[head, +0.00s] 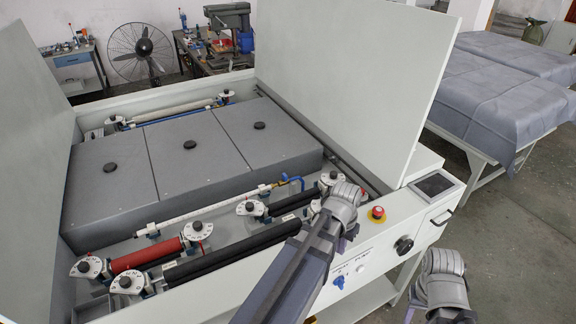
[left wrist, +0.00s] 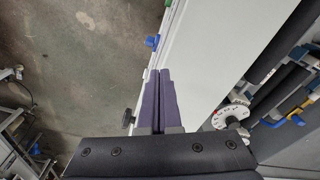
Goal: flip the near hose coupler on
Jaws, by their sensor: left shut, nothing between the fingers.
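Small blue fittings (head: 338,282) sit on the machine's front panel, below its top edge. One blue fitting also shows in the left wrist view (left wrist: 152,42), beyond my left fingertips and a little left. A blue hose (head: 295,180) with a yellow-brass joint lies inside the machine, and shows at the right of the left wrist view (left wrist: 298,119). I cannot tell which piece is the near hose coupler or how its lever stands. My left gripper (left wrist: 160,72) is shut and empty, beside the panel edge and apart from the blue fitting. My arm hides parts of the front in the head view.
A red stop button (head: 377,212) and a black knob (head: 403,244) stand on the front right. Black rollers with white dials (head: 333,179) and a red roller (head: 147,254) lie inside. A raised white lid (head: 350,85) stands behind. Floor is open at right.

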